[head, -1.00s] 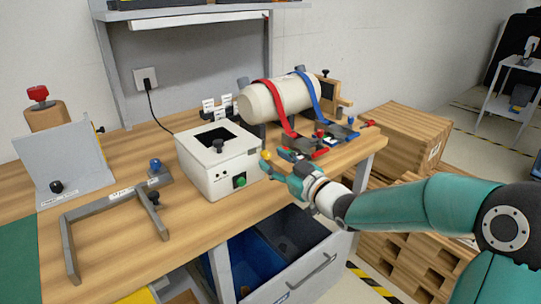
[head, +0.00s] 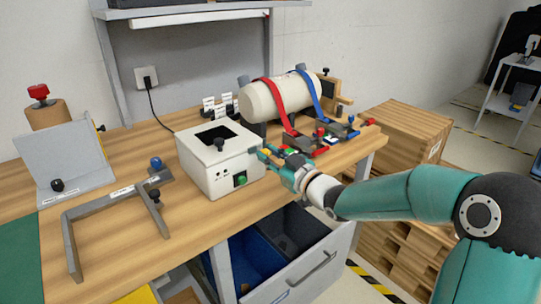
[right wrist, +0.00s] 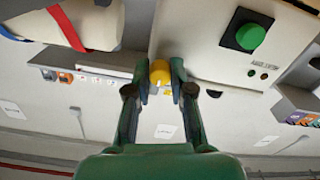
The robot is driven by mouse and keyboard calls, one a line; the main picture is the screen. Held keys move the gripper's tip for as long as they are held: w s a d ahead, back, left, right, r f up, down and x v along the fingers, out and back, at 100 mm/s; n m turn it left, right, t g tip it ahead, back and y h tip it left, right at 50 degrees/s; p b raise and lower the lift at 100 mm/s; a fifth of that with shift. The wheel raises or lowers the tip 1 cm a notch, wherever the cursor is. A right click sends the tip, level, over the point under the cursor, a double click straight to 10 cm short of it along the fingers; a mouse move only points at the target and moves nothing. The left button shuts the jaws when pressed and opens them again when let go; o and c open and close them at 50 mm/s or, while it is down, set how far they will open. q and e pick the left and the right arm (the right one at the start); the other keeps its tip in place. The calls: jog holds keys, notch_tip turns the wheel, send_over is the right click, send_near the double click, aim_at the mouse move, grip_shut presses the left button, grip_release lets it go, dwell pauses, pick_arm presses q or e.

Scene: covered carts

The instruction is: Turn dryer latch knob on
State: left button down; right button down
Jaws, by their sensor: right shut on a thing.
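The dryer looks to be the white box (head: 205,177) on the workbench, with a dark opening and a black knob (head: 219,145) on top. A green button (head: 240,180) is on its front; it also shows in the right wrist view (right wrist: 250,37). My right gripper (head: 265,152) is at the box's right side. In the right wrist view, its fingers (right wrist: 160,82) are shut on a yellow knob (right wrist: 160,70), probably the latch knob, beside the box's panel. The fingers mostly hide that knob in the head view. My left gripper is out of view.
A cream cylinder (head: 262,103) with red and blue straps lies behind the box on the right. A grey frame (head: 70,245) and an angled grey plate (head: 75,160) stand on the left. An open drawer (head: 330,245) juts out below.

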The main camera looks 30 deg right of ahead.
jog(key=shift+f+n+b, duration=0.2)
jog(key=shift+n+b, duration=0.1)
jog(key=shift+b, duration=0.55)
jog(key=n+b, duration=0.6)
jog(key=b, duration=0.2)
jog(key=shift+a+f, duration=0.1)
jog(key=shift+n+b, duration=1.4)
jog(key=shift+n, duration=0.1)
jog(key=shift+a, duration=0.1)
jog(key=c, duration=1)
grip_release()
jog(key=shift+r, duration=0.2)
jog(key=shift+s, duration=0.1)
